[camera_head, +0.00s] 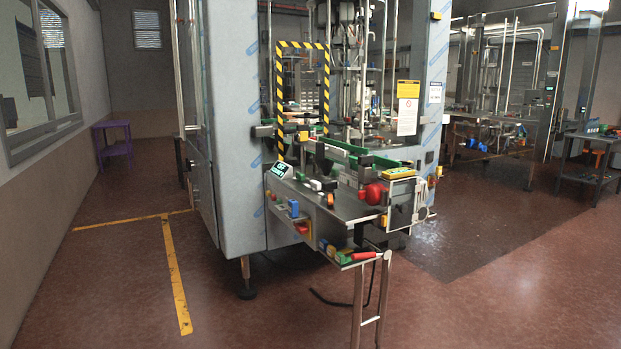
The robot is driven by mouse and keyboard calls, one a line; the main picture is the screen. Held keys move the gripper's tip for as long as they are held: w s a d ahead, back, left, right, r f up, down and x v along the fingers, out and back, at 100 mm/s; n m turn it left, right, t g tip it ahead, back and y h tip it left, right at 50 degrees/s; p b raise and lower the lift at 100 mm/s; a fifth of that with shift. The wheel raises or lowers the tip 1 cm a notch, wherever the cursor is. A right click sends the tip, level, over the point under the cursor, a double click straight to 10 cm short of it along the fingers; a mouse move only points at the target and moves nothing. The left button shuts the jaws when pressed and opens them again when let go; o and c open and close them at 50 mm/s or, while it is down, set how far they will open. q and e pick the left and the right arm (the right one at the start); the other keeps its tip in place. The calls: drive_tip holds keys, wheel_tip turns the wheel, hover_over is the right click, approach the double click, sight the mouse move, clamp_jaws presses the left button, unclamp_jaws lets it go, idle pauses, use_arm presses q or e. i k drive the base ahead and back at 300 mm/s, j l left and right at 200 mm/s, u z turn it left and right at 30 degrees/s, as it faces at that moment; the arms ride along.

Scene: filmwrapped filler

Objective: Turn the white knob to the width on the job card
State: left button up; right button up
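The filling machine (232,130) stands in the middle of the view, with a metal work shelf (345,208) on its front. A small pale round part (422,213) sits at the right end of the shelf; it may be the white knob, but it is too small to be sure. A sheet with a yellow top (407,108) and a smaller white sheet (435,92) hang on the machine's right panel. Either may be the job card; their writing is unreadable. Neither of my grippers is in view.
A small lit display (280,170) is at the shelf's left end. A red round part (373,194) and a yellow box (398,173) are at its right. A lower tray (350,262) on legs juts forward. The floor in front is open.

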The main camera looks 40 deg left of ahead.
sight(316, 186)
drive_tip(key=i+j+u, duration=0.1)
drive_tip(key=i+j, duration=0.15)
drive_tip(key=i, duration=0.2)
drive_tip(key=i+j+u, duration=0.1)
drive_tip(key=i+j, duration=0.15)
drive_tip(key=i, duration=0.15)
